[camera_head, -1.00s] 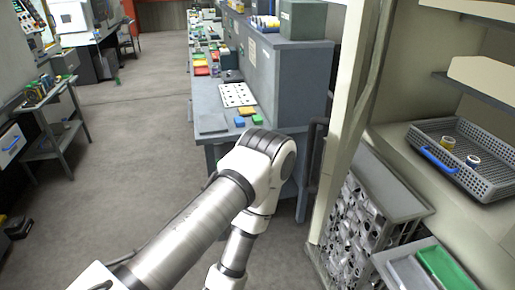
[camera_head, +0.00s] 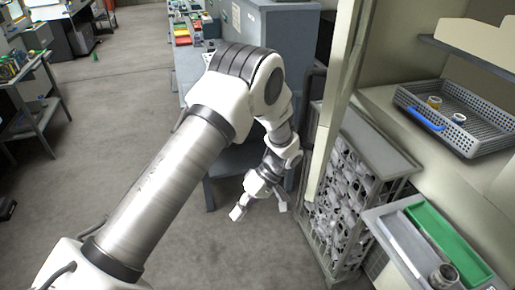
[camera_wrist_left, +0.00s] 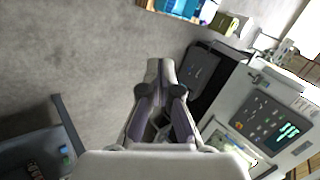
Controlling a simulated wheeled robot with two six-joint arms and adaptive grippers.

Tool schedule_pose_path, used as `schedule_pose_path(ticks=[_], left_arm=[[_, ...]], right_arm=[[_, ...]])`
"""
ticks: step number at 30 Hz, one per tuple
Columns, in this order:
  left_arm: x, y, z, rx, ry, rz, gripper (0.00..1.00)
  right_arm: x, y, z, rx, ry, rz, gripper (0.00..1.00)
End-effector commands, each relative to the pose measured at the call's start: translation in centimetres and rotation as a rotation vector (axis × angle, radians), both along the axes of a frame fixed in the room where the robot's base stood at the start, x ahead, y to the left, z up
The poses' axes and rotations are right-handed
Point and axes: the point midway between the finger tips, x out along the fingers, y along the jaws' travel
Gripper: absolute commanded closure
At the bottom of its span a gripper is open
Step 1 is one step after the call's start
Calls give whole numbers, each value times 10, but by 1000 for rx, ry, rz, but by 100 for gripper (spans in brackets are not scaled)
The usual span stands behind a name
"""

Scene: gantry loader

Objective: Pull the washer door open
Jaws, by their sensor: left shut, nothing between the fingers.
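A tall beige upright panel (camera_head: 339,110) stands right of centre in the head view. A dark vertical bar (camera_head: 307,115) like a handle runs beside its left side. I cannot tell for sure whether this panel is the washer door. My left gripper (camera_head: 260,207) hangs low, left of the panel and apart from it, over the grey floor. Its fingertips come together in the left wrist view (camera_wrist_left: 160,68), with nothing between them. No washer door can be made out in the wrist view. My right gripper is out of view.
A wire cage of metal parts (camera_head: 345,195) stands just right of my left gripper. A grey basket with a blue handle (camera_head: 460,118) sits on a shelf, above a green tray (camera_head: 448,243). A grey workbench (camera_head: 225,165) is behind my arm.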

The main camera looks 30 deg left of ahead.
Motion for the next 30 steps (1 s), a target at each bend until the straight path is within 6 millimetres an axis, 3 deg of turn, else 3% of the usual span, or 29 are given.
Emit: schedule_pose_path(ticks=[1,3,4,6,7,9,12,17,26,30], left_arm=[[152,3,134,31,-463,12,100],[183,5,200,47,-616,0,100],[191,4,223,48,-673,-2,100],[193,2,259,49,-744,-3,100],[192,2,266,49,-756,-4,100],[192,2,276,49,-773,-4,100],[192,5,273,48,-777,-4,100],[195,15,249,47,-773,-4,100],[201,38,188,46,-774,-5,100],[208,62,190,46,-779,-3,100]], right_arm=[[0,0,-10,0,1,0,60],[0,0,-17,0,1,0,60],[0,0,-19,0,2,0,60],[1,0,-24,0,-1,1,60],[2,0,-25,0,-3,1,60],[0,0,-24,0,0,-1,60],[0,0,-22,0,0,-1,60],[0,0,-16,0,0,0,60],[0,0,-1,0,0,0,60],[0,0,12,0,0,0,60]])
